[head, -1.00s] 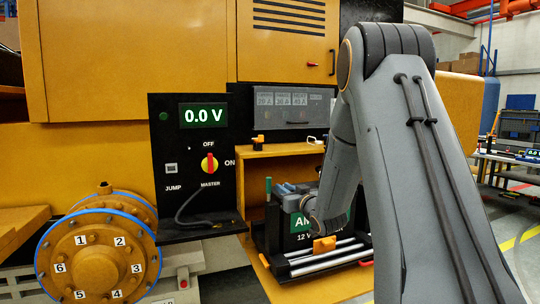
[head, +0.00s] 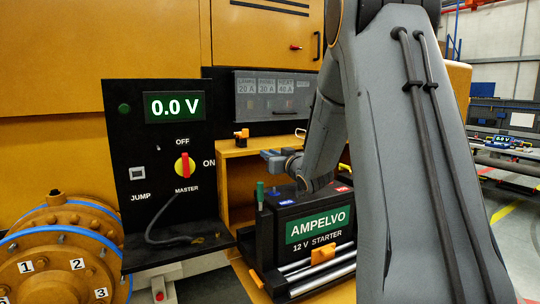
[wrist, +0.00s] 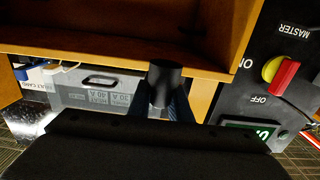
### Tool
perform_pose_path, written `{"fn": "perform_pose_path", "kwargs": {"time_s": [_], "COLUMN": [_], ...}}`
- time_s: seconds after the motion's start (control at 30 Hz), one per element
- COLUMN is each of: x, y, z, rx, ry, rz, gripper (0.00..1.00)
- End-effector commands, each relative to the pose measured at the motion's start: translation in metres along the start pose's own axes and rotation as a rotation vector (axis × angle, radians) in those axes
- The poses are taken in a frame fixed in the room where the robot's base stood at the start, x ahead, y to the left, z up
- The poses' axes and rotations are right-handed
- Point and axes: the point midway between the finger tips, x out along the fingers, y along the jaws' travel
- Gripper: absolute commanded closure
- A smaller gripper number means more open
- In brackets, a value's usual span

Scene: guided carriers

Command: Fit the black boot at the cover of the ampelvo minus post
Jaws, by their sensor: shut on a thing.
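The black boot (wrist: 165,80), a short dark cylinder, is held between the blue fingers of my gripper (wrist: 165,105) in the wrist view. In the head view my gripper (head: 270,156) is above the left part of the black ampelvo starter battery (head: 265,237) with its green label. I cannot make out the boot in the head view. On the battery's top a green upright piece (head: 260,195) and a blue piece (head: 273,197) show at the left, and a red patch (head: 343,189) at the right. I cannot tell the minus post and its cover apart there.
A black panel (head: 134,106) with a 0.0 V display and a red-yellow master switch (head: 185,166) stands left of the battery. A yellow shelf (head: 250,150) with an orange clip on it is behind. Metal rollers (head: 320,273) and an orange latch (head: 323,254) lie in front.

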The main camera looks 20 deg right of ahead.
Motion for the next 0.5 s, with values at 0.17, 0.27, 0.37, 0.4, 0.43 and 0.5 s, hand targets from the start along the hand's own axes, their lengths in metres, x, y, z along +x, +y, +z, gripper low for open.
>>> {"fn": "perform_pose_path", "kwargs": {"time_s": [0.17,0.27,0.37,0.4,0.43,0.5], "x": [-0.001,-0.002,-0.002,-0.002,-0.002,-0.002], "y": [-0.002,-0.001,0.000,0.001,0.001,0.002], "z": [0.000,0.003,0.009,0.012,0.015,0.021], "rx": [-0.001,-0.001,0.000,0.000,0.000,-0.001], "ry": [0.000,-0.001,-0.001,-0.001,-0.001,-0.001], "rz": [-0.003,-0.001,0.000,0.001,0.001,0.003], "gripper": [1.00,1.00,1.00,1.00,1.00,1.00]}}
